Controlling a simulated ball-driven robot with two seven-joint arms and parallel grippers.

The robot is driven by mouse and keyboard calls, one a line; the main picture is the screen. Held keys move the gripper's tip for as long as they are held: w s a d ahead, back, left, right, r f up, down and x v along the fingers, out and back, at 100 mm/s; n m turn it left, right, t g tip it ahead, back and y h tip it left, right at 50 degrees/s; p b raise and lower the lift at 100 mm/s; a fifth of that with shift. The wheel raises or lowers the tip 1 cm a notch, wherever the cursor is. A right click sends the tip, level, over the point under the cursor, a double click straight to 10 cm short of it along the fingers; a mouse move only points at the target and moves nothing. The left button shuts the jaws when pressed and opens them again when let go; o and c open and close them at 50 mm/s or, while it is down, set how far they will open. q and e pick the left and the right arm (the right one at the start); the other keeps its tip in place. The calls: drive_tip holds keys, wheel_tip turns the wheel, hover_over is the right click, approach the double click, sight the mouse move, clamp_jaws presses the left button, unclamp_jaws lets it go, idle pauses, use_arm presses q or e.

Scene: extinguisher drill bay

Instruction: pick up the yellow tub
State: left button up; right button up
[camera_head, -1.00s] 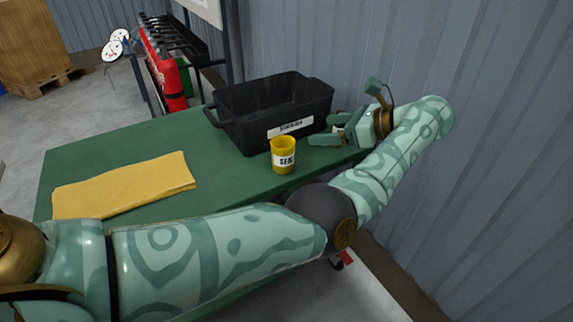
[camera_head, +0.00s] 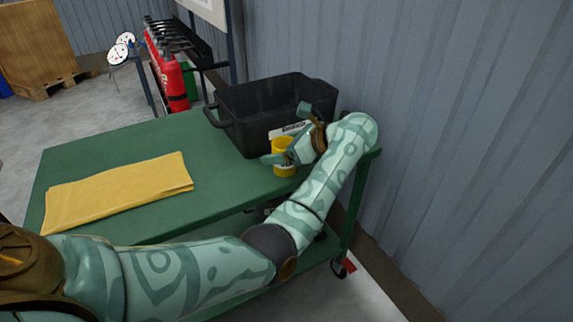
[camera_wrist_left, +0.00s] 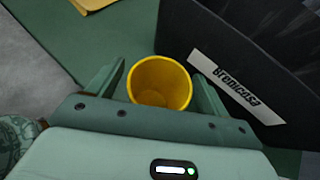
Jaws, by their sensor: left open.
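The yellow tub (camera_head: 283,145) stands upright on the green cart top, just in front of the black bin. In the left wrist view the tub (camera_wrist_left: 160,82) sits between the two fingers, its open top facing the camera and its inside empty. My left gripper (camera_head: 281,160) is open, with its fingers on either side of the tub. In the wrist view the left gripper (camera_wrist_left: 158,88) shows a gap beside the tub at the right finger; contact at the left finger is hard to tell. The gripper hides part of the tub in the head view. My right gripper is not in view.
The black bin (camera_head: 245,136) with a white label stands right behind the tub, close to my gripper. A folded yellow cloth (camera_head: 118,192) lies at the left of the green cart (camera_head: 215,165). A corrugated wall (camera_head: 440,120) rises at the right. The cart top between cloth and tub is clear.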

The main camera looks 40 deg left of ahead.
use_arm(q)
drive_tip(key=shift+s+a+f, duration=0.1)
drive_tip(key=shift+a+f, duration=0.05)
drive_tip(key=shift+a, duration=0.3)
drive_tip(key=c, duration=1.1)
drive_tip(key=shift+c, duration=0.2)
